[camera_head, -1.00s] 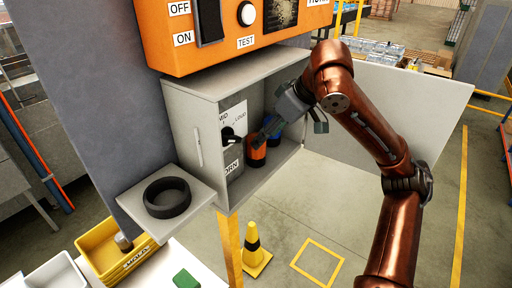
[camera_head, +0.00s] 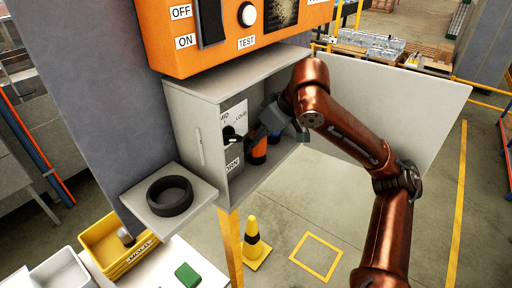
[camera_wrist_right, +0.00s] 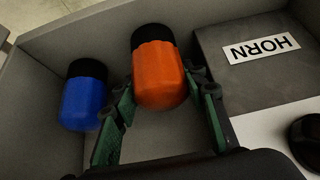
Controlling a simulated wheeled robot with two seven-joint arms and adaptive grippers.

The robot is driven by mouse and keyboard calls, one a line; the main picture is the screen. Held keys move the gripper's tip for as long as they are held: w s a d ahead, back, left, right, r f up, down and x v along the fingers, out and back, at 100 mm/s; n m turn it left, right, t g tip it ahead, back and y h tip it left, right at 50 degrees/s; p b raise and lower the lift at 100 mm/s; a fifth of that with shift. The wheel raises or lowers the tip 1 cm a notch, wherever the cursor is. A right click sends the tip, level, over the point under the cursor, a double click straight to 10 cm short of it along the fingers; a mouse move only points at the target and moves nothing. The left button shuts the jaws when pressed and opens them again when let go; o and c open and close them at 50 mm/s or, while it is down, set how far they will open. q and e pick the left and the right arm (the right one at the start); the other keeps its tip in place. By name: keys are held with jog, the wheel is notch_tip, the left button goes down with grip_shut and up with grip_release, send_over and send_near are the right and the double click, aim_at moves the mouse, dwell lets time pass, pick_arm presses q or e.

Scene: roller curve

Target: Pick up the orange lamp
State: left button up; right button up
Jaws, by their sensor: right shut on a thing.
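The orange lamp (camera_wrist_right: 158,72), with a black base, is inside the grey open cabinet (camera_head: 191,98). It also shows in the head view (camera_head: 258,152), partly covered by my gripper. My right gripper (camera_wrist_right: 160,95) has its green-padded fingers on both sides of the orange lamp and is shut on it; in the head view the gripper (camera_head: 262,135) reaches into the cabinet. I cannot tell whether the lamp is clear of the cabinet floor. A blue lamp (camera_wrist_right: 86,95) with a black base stands beside it, apart from the fingers. My left gripper is not in view.
A grey box labelled HORN (camera_wrist_right: 262,50) sits close beside the orange lamp. The cabinet's open door (camera_head: 400,105) extends right of my arm. A shelf with a black ring (camera_head: 170,196) juts out at left. An orange panel (camera_head: 225,60) overhangs above.

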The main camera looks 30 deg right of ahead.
jog(key=shift+c, duration=1.4)
jog(key=shift+r, duration=0.2)
jog(key=shift+r, duration=0.4)
jog(key=r, duration=0.1)
jog(key=r+b, duration=0.1)
jog(key=r, duration=0.1)
jog(key=shift+s+d+b, duration=0.25)
jog(key=shift+d+b, duration=0.05)
jog(key=shift+b, duration=0.05)
jog(key=s+d+r+b, duration=0.2)
jog(key=s+d+r, duration=0.7)
jog(key=shift+s, duration=0.35)
jog(key=shift+s, duration=0.1)
jog(key=shift+f, duration=0.15)
